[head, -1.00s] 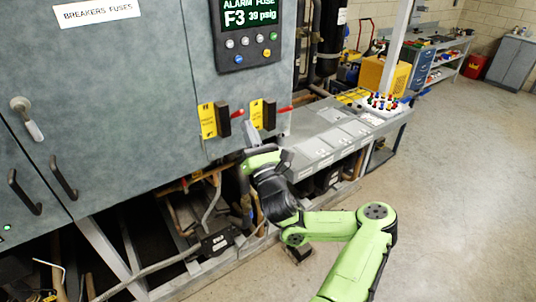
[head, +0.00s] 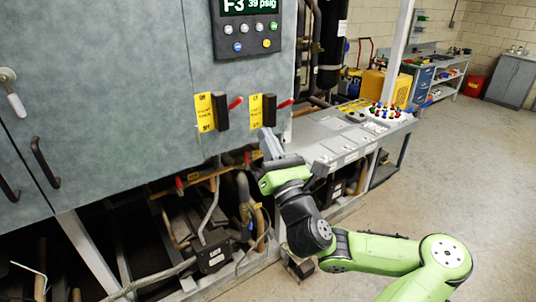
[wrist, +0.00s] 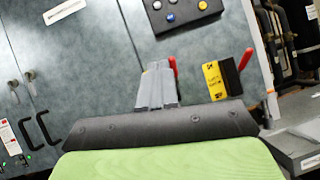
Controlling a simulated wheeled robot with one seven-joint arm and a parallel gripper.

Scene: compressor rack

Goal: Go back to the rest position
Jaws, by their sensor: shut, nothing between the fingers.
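My gripper (head: 271,146) is shut and empty in the head view, in front of the cabinet's lower right edge, just below the right breaker switch. In the wrist view my gripper (wrist: 158,75) points up at the cabinet front and partly covers one switch. The left breaker switch (head: 220,111) and right breaker switch (head: 269,112) each have a black block, a yellow label and a red lever. In the wrist view the right switch (wrist: 230,76) stands clear to the right of the fingers. Contact between fingertips and cabinet cannot be made out.
The grey cabinet (head: 110,100) fills the left, with a display panel (head: 246,28) above the switches. A grey bench (head: 335,140) with coloured knobs (head: 388,110) runs to the right. Pipes (head: 205,215) lie below the cabinet. The floor (head: 470,165) at right is open.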

